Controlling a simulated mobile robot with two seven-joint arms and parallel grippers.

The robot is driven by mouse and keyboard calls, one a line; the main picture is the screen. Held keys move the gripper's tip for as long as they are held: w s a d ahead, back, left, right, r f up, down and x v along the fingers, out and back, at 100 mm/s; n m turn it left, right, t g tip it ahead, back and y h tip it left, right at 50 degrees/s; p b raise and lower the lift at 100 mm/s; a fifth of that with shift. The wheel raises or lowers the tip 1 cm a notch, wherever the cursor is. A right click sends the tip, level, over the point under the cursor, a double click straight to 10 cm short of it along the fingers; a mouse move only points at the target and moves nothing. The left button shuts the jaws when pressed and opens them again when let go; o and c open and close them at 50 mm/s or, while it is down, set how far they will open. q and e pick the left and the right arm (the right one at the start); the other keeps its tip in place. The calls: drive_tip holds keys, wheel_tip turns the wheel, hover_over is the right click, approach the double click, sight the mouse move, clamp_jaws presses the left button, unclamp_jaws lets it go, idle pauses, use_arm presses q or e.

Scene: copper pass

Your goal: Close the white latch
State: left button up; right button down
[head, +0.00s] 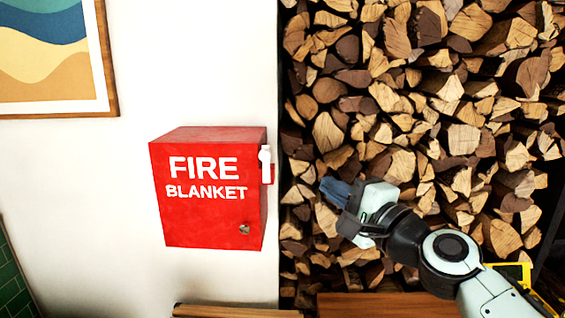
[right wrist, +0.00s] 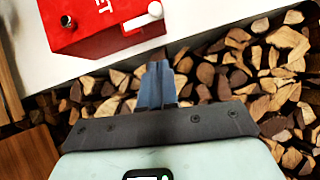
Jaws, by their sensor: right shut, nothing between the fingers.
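The white latch (head: 265,160) is on the right side of a red fire blanket box (head: 205,225) fixed to the white wall. In the right wrist view the latch (right wrist: 143,20) lies along the box's edge (right wrist: 75,35), with a rounded white end pointing right. My right gripper (head: 328,188) is shut and empty, to the right of the box and a little lower than the latch. In the right wrist view its blue fingertips (right wrist: 157,70) are together, just below the latch and apart from it. My left gripper is not in view.
Stacked firewood (head: 440,110) fills the wall opening behind my right arm. A framed picture (head: 108,60) hangs at the upper left. A wooden surface (head: 385,305) lies below the firewood. The space between the gripper and the box looks clear.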

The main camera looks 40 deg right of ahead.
drive_tip(key=p, duration=0.2)
approach(266, 166)
drive_tip(key=d+r, duration=0.3)
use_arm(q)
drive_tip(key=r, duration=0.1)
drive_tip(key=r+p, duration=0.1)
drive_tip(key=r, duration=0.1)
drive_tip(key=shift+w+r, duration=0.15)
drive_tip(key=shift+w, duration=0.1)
use_arm(e)
drive_tip(key=w, duration=0.1)
drive_tip(key=w+a, duration=0.2)
drive_tip(key=w, duration=0.1)
drive_tip(key=shift+r, duration=0.2)
use_arm(q)
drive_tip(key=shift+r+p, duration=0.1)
drive_tip(key=shift+p, duration=0.25)
use_arm(e)
drive_tip(key=shift+s, duration=0.1)
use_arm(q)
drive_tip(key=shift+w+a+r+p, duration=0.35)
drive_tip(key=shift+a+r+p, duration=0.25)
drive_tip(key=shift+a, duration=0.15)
use_arm(e)
drive_tip(key=shift+a+r+n+g, duration=0.15)
drive_tip(key=shift+n+g, duration=0.15)
drive_tip(key=shift+n, duration=0.3)
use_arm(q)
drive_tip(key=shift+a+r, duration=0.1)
